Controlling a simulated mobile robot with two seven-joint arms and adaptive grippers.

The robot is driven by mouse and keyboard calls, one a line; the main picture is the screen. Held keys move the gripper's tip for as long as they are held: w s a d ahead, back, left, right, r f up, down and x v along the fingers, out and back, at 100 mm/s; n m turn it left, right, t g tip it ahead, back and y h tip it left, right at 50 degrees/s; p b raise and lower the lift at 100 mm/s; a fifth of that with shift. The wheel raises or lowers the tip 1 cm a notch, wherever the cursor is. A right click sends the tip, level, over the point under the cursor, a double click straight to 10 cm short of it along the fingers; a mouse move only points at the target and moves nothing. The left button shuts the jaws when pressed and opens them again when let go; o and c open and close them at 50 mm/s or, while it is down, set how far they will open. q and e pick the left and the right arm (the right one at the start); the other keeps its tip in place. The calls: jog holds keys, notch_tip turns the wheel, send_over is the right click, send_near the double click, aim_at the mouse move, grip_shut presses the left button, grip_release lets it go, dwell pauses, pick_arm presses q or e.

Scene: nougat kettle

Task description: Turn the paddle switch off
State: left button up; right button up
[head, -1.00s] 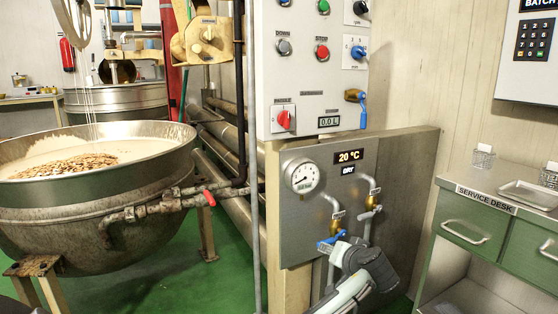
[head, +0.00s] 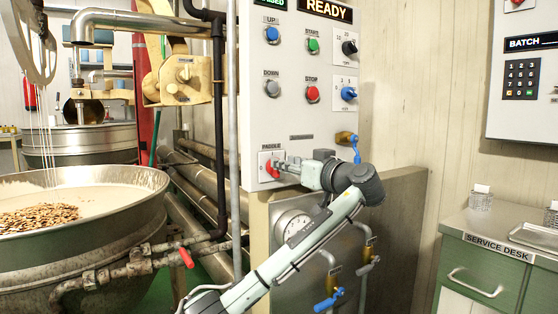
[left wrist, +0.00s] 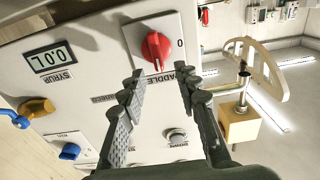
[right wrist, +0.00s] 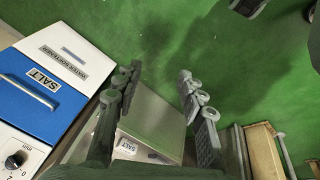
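The paddle switch is a red rotary knob (head: 270,166) on a white plate, low on the left of the control panel's front. In the left wrist view, the red knob (left wrist: 156,48) lies just beyond the fingertips, with a "0" printed on its plate and the word PADDLE partly behind a finger. My left gripper (head: 284,165) reaches the switch from the right. In the left wrist view, its fingers (left wrist: 160,84) are apart with nothing between them. My right gripper (right wrist: 160,78) is open and empty, seen only in the right wrist view.
The white control panel (head: 300,105) has several buttons and knobs. A blue-handled valve (head: 354,146) sticks out at its right. A steel kettle (head: 110,250) stands left, the service desk (head: 490,262) right. Below my right gripper are a blue salt bin (right wrist: 40,85) and green floor.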

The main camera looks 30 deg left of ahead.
pick_arm(q)
jog(key=x, duration=0.3)
jog(key=shift+w+a, duration=0.15)
jog(key=shift+a, duration=0.1)
pick_arm(e)
jog(key=shift+w+a+f, duration=0.1)
jog(key=shift+w+f, duration=0.1)
jog(key=shift+f, duration=0.7)
pick_arm(q)
jog(key=shift+f, duration=0.1)
grip_shut()
pick_arm(e)
jog(key=shift+a, duration=0.15)
